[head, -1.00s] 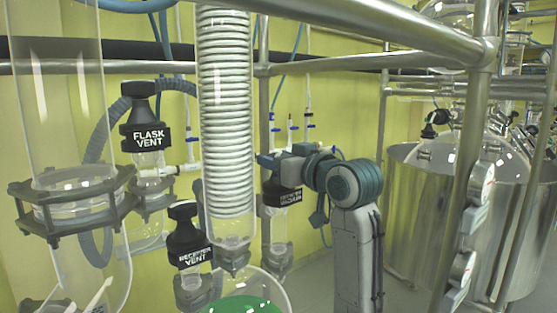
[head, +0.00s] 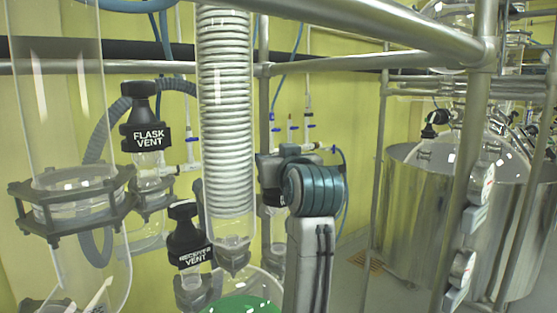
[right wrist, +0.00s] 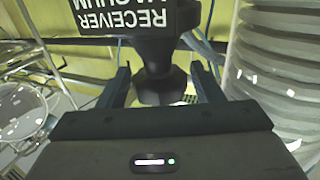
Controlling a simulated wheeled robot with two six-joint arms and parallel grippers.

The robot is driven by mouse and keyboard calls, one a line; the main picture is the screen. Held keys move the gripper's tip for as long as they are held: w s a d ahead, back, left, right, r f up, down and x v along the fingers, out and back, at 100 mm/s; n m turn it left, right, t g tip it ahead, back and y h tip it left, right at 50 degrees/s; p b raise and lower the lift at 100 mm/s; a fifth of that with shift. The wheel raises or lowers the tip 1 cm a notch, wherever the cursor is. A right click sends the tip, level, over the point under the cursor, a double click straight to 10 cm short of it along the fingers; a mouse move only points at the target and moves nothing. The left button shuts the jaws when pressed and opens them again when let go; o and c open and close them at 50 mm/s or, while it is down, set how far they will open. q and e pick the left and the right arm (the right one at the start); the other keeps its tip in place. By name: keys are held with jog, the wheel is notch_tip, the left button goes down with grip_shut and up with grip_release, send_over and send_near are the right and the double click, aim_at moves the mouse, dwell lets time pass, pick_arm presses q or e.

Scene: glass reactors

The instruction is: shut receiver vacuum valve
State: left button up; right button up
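The receiver vacuum valve shows in the right wrist view as a black knob (right wrist: 160,87) with a black block labelled "RECEIVER VACUUM" (right wrist: 125,18), upside down in the picture. My right gripper (right wrist: 160,72) is open, with one finger on each side of the knob and a visible gap on both sides. In the head view my right wrist and forearm cover most of this valve, and its label is hidden. My left gripper is not in view.
The receiver vent valve (head: 188,240) and flask vent valve (head: 146,125) stand to the left. A coiled glass condenser (head: 225,110) is close beside my right gripper. A steel rail (head: 370,28) crosses above. A steel vessel (head: 425,225) stands at right.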

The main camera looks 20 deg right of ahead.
jog(key=shift+y, duration=0.3)
jog(key=shift+n+y, duration=0.8)
jog(key=shift+y, duration=0.2)
jog(key=y, duration=0.1)
jog(key=n+y, duration=0.2)
jog(key=shift+d+g, duration=0.25)
jog(key=shift+g, duration=0.05)
jog(key=shift+a+n+g+y, duration=0.15)
jog(key=shift+n+g+y, duration=0.65)
jog(key=shift+n+y, duration=0.95)
jog(key=shift+m+y, duration=0.35)
jog(key=shift+a, duration=0.1)
jog(key=c, duration=0.8)
jog(key=shift+o, duration=0.2)
jog(key=shift+a+m+t+h, duration=0.1)
jog(key=shift+m+t+h, duration=0.8)
jog(key=shift+m+h, duration=1.75)
jog(key=shift+h, duration=0.85)
jog(key=shift+m+h, duration=0.55)
jog(key=shift+h, duration=0.85)
